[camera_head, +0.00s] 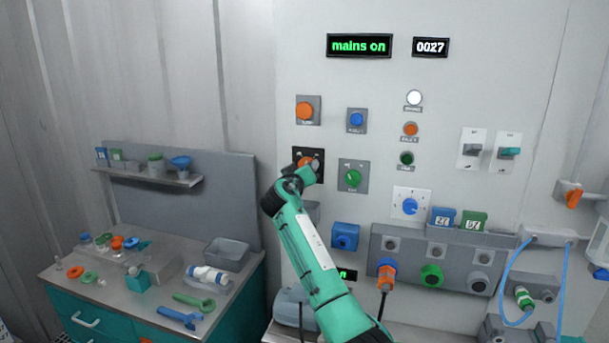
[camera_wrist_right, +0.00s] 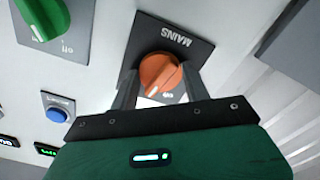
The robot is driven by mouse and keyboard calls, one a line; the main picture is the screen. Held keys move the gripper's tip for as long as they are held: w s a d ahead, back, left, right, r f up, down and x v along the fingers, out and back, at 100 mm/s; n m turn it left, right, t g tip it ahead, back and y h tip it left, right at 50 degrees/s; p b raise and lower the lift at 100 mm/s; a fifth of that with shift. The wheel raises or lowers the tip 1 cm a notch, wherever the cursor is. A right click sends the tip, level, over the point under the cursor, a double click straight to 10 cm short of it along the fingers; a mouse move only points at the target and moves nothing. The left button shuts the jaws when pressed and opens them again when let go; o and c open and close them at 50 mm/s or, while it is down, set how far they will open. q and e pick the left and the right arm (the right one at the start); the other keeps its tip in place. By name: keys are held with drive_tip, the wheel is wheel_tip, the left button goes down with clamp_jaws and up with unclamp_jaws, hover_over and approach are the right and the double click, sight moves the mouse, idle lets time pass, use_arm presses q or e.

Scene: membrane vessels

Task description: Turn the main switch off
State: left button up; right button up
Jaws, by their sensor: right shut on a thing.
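The main switch is an orange rotary knob on a black plate (camera_head: 297,153), partly hidden by my right gripper in the head view. In the right wrist view the orange knob (camera_wrist_right: 158,73) sits on a dark plate marked MAINS, seen upside down. My right gripper (camera_head: 305,168) reaches it from below. Its two fingers (camera_wrist_right: 163,88) lie on either side of the knob and are shut on it. A display (camera_head: 359,46) at the top of the panel reads "mains on" in green. My left gripper is not in view.
A bench (camera_head: 150,320) with loose parts stands at the left. Sockets with plugs are lower right.

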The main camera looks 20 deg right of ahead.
drive_tip(key=shift+n+p, duration=1.05)
drive_tip(key=shift+n, duration=4.05)
drive_tip(key=o, duration=1)
drive_tip(key=shift+c, duration=0.2)
drive_tip(key=b+v, duration=0.5)
drive_tip(key=v, duration=0.9)
